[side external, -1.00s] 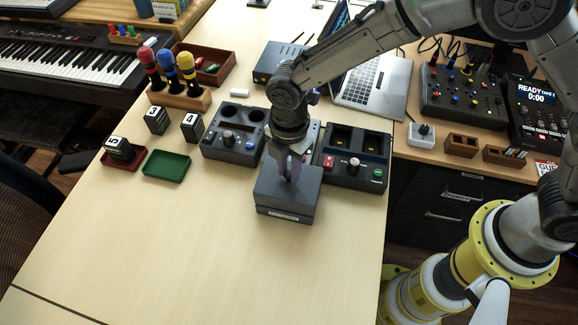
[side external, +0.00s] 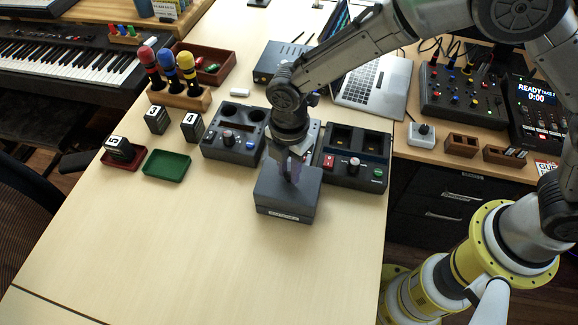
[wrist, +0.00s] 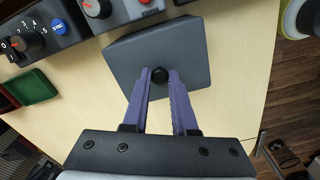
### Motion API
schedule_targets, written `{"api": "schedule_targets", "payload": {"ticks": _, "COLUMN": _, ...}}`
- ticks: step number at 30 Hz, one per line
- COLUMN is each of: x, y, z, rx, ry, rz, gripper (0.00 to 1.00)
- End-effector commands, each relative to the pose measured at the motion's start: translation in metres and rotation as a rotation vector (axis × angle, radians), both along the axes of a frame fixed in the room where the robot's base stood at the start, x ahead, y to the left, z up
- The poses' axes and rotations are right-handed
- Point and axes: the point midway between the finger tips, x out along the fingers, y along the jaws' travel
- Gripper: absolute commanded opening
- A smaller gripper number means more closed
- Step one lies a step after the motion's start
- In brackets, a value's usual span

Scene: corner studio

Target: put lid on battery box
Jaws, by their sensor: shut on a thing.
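The dark grey battery box (side external: 284,213) stands on the wooden table in front of the two control units, with a pale label on its front. The flat grey lid (side external: 308,188) covers its top in the side view. In the wrist view the square lid (wrist: 190,50) has a round black knob (wrist: 159,75) in its middle. My gripper (side external: 291,178) points down over the lid. In the wrist view its purple fingers (wrist: 159,82) are shut on the knob. The seam between lid and box is too small to judge exactly.
A unit with two round wells (side external: 234,135) and a unit with two square wells (side external: 354,157) stand just behind the box. A green tray (side external: 166,166) and a red tray (side external: 124,160) holding a numbered block lie left. The table's front is clear.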

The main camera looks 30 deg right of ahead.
Motion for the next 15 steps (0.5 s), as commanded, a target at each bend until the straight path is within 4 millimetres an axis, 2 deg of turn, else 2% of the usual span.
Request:
{"api": "schedule_targets", "payload": {"ticks": 12, "x": 0.0, "y": 0.0, "z": -0.0078, "rx": 0.0, "ry": 0.001, "rz": 0.0, "gripper": 0.0}}
{"api": "schedule_targets", "payload": {"ticks": 13, "x": 0.0001, "y": 0.0, "z": -0.0075, "rx": 0.0, "ry": 0.0, "rz": 0.0, "gripper": 0.31}}
{"api": "schedule_targets", "payload": {"ticks": 15, "x": 0.0001, "y": 0.0, "z": -0.0074, "rx": 0.0, "ry": 0.0, "rz": 0.0, "gripper": 0.38}}
